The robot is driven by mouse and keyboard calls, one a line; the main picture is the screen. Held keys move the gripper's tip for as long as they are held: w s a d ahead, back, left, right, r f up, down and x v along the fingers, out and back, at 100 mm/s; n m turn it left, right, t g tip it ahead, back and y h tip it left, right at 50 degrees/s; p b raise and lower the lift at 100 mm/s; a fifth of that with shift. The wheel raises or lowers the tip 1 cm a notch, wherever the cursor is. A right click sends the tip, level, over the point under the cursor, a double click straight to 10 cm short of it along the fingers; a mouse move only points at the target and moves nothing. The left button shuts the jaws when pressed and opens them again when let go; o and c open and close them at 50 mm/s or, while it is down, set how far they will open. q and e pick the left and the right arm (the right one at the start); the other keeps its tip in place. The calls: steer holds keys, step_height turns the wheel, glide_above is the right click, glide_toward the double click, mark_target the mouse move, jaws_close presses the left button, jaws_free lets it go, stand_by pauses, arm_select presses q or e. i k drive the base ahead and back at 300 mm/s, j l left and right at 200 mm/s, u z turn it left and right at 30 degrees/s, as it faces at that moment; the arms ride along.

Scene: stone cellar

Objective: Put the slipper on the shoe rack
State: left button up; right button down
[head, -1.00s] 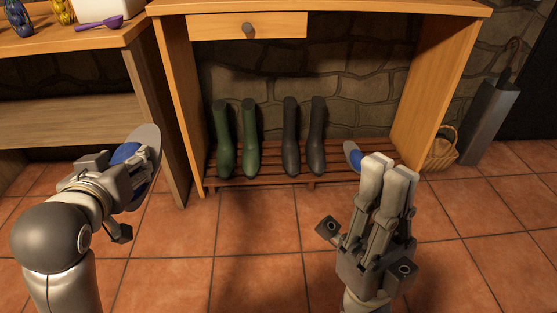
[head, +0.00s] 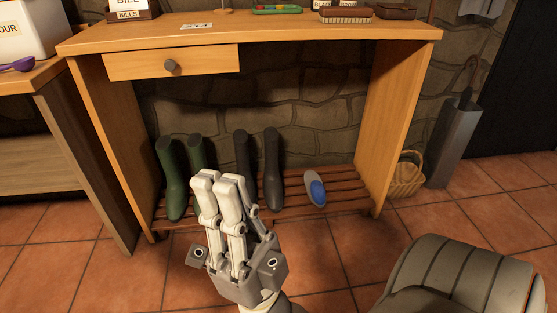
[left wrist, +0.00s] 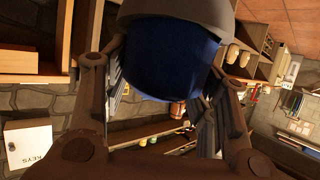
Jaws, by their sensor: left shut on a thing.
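A slipper (left wrist: 168,58) with a blue part and a grey edge fills the top middle of the left wrist view. My left gripper (left wrist: 160,82) is shut on it, with one finger on either side; this gripper is outside the head view. The slatted wooden shoe rack (head: 345,194) is low under the wooden table in the head view. Another grey and blue slipper (head: 316,189) lies on its right part. My right gripper (head: 219,181) is in front of the rack, its two pale fingers together and empty, covering part of the rack and boots.
Green boots (head: 173,180) and dark boots (head: 272,170) stand on the rack. The table (head: 290,33) with a drawer is above. A wicker basket (head: 405,177) and grey umbrella stand (head: 455,145) are to the right. A grey ribbed seat (head: 460,280) fills the lower right.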

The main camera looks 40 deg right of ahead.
mark_target(340, 186)
steer(key=l, duration=4.6)
